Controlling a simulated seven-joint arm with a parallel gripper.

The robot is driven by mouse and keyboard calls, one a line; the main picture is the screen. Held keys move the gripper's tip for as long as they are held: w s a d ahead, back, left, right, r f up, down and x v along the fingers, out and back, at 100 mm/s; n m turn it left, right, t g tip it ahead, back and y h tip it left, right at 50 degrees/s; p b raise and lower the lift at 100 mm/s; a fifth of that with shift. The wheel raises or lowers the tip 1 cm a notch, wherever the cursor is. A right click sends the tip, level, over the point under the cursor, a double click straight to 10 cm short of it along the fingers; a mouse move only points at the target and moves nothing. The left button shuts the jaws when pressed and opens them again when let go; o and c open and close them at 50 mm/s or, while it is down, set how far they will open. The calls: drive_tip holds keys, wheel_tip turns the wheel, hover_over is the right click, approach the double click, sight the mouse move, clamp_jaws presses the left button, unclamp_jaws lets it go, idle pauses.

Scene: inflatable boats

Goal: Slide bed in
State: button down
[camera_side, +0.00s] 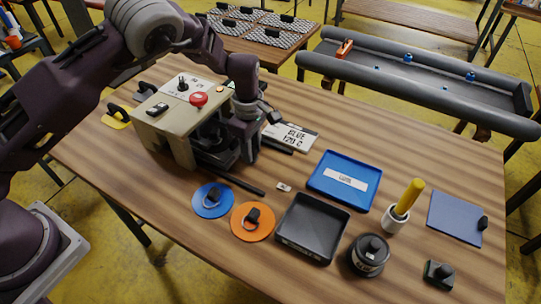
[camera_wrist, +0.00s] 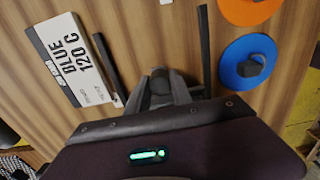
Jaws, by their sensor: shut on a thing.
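The beige press (camera_side: 165,125), with a red button on top, stands at the left of the table. Two dark rails run out from its open front; the near rail (camera_side: 240,182) and the far rail (camera_side: 280,146) show in the side view. A dark bed (camera_side: 212,158) is at the press mouth, mostly hidden by my gripper (camera_side: 245,150) and the press. In the wrist view my gripper (camera_wrist: 163,92) is shut on a dark round knob (camera_wrist: 160,78) between the rails. I take it for the bed's handle; the bed itself is hidden there. How far the bed is in, I cannot tell.
Blue (camera_side: 207,210) and orange (camera_side: 240,228) discs, a black tray (camera_side: 290,246), a blue tray (camera_side: 360,198) and a black jar (camera_side: 362,267) stand to the front and right. A grey inflatable boat (camera_side: 440,95) is behind.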

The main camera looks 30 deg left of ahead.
sight(239, 151)
drive_tip(key=shift+a, duration=2.2)
drive_tip(key=c, duration=1.1)
unclamp_jaws()
drive_tip(key=shift+c, duration=0.2)
drive_tip(key=shift+r, duration=0.45)
wheel_tip(239, 151, up, 6)
drive_tip(key=shift+r, duration=0.1)
drive_tip(key=shift+r, duration=0.1)
